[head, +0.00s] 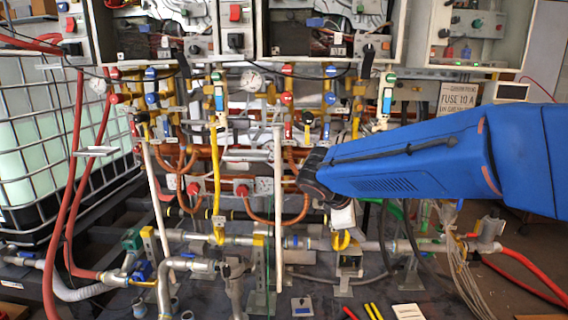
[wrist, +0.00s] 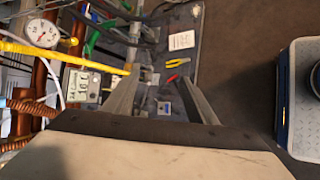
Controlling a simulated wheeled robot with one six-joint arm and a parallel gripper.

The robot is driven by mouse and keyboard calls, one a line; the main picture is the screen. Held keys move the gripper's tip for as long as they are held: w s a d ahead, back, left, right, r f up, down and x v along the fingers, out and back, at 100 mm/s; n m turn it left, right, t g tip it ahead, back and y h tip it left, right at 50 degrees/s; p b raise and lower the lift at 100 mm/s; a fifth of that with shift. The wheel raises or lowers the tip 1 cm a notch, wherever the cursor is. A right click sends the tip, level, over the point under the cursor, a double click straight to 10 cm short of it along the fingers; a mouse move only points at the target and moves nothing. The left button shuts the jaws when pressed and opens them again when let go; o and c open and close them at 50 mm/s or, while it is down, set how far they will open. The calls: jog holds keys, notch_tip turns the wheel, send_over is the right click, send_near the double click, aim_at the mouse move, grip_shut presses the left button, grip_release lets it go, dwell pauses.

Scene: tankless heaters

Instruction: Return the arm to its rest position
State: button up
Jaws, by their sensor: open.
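My blue arm (head: 400,165) reaches in from the right in the head view, and its dark wrist end (head: 312,180) is in front of the pipework of the heaters. My gripper (wrist: 160,80) shows in the wrist view with its two grey fingers apart and nothing between them. Beyond the fingers lie the dark bench top and small tools. In the head view I cannot clearly make out the fingers against the pipes.
Pipes, valves and a gauge (wrist: 42,32) crowd the wrist. Open heater cabinets (head: 330,30) are above. A caged white tank (head: 30,130) stands left. Red hoses (head: 75,200) hang beside it. Pliers (wrist: 177,63) and a white card (wrist: 181,40) lie on the bench.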

jog(key=s+d+f+m+g+y, duration=0.2)
jog(key=s+d+m, duration=0.55)
jog(key=s, duration=0.55)
jog(key=s+d+f+m+t+y, duration=0.1)
jog(key=s+f+m+y, duration=0.3)
jog(key=s+m, duration=0.4)
jog(key=shift+s+d+f, duration=0.15)
jog(key=shift+s+d, duration=0.05)
jog(key=shift+s, duration=3.4)
